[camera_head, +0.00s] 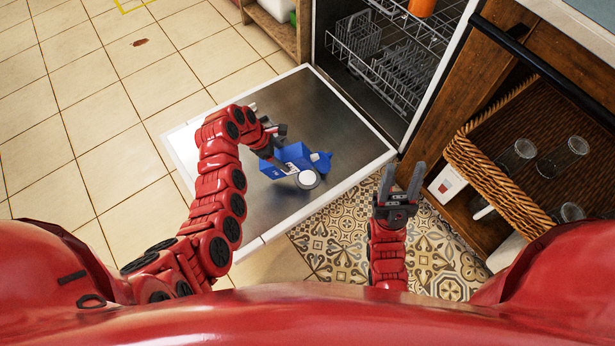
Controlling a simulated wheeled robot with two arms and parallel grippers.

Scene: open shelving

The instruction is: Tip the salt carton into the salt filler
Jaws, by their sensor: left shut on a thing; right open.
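My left gripper (276,146) is shut on the blue salt carton (292,156), which it holds over the open dishwasher door (240,208). The carton is tilted, with white marks on its near side. A further blue piece with a rounded end (321,160) shows at its right; I cannot tell whether it is part of the carton. A round, pale disc or opening with a light rim, seemingly the salt filler (308,179), lies just below the carton in the picture. I cannot see any salt falling. My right gripper (402,178) is open and empty, right of the door over the patterned tiles.
At right, a wicker basket (478,165) with glasses stands in wooden shelving, near a dark bar handle (540,70). A low wooden shelf (272,25) stands at the top.

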